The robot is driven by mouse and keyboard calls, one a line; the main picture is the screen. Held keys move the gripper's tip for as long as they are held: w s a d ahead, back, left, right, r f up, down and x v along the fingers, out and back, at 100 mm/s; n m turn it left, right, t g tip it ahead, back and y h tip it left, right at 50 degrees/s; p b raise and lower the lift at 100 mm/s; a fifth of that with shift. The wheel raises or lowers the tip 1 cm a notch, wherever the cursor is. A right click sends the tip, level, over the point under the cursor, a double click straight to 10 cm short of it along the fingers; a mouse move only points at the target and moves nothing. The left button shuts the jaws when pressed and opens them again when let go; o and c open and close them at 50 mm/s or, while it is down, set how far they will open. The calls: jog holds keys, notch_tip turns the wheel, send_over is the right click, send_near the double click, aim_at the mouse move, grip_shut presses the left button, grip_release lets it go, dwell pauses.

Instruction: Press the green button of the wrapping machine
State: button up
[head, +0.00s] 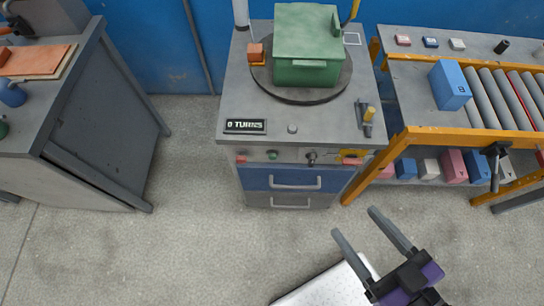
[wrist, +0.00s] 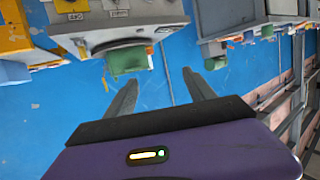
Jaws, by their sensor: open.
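The wrapping machine (head: 225,103) stands at top centre in the head view, with a green box (head: 308,40) on its dark round turntable (head: 340,85). Its front edge carries the green button (head: 272,155), between a red button (head: 241,159) on the left and a dark knob (head: 311,157) on the right. My gripper (head: 356,223) is open and empty, in front of the machine and to the right of the button, clearly apart from it. The wrist view shows the open fingers (wrist: 160,78) and the machine upside down; I cannot make out the green button there.
A display reading "0 TURNS" (head: 246,126) lies on the machine top. Drawers with handles (head: 295,184) sit below the buttons. A roller conveyor with an orange frame (head: 440,136) stands close on the right, a grey bench (head: 110,115) on the left. Floor between bench and machine is clear.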

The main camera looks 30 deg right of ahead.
grip_shut()
dwell(1.6)
